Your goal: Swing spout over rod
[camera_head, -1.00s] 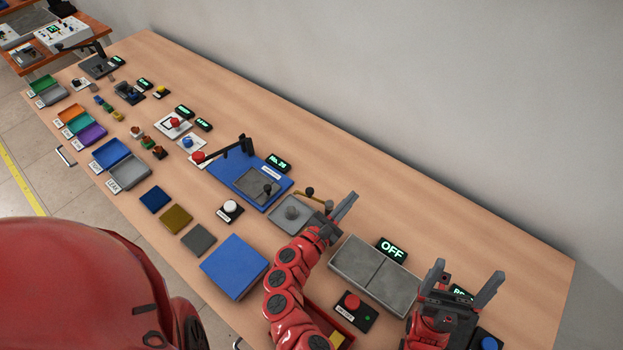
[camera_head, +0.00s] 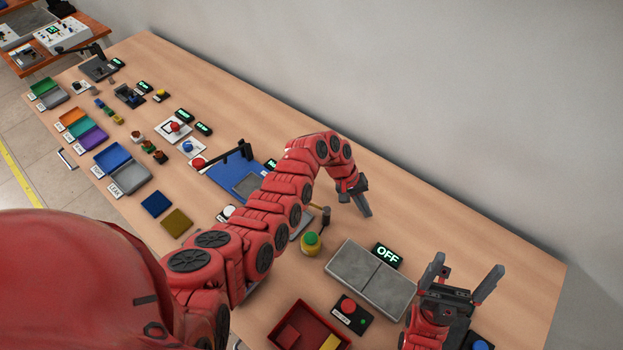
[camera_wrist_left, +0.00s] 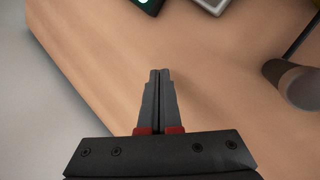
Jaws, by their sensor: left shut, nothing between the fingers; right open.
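My left gripper (camera_head: 366,212) is shut and empty, pointing down over bare table to the right of a dark upright post (camera_head: 326,216). A short brass-coloured bar (camera_head: 315,206), perhaps the spout, shows beside the post; my left arm hides most of it and much of the grey plate below. A cylinder with a dark end (camera_wrist_left: 292,84), probably this post, is at the right of the left wrist view, apart from the fingers (camera_wrist_left: 158,75). I cannot identify the rod for certain. My right gripper (camera_head: 467,272) is open and empty at the lower right.
A yellow and green round piece (camera_head: 311,243) stands in front of the post. A grey double plate (camera_head: 370,280) with an OFF display (camera_head: 388,256) lies to the right. A red button box (camera_head: 349,309) and red tray (camera_head: 301,322) are nearer. The table's back right is clear.

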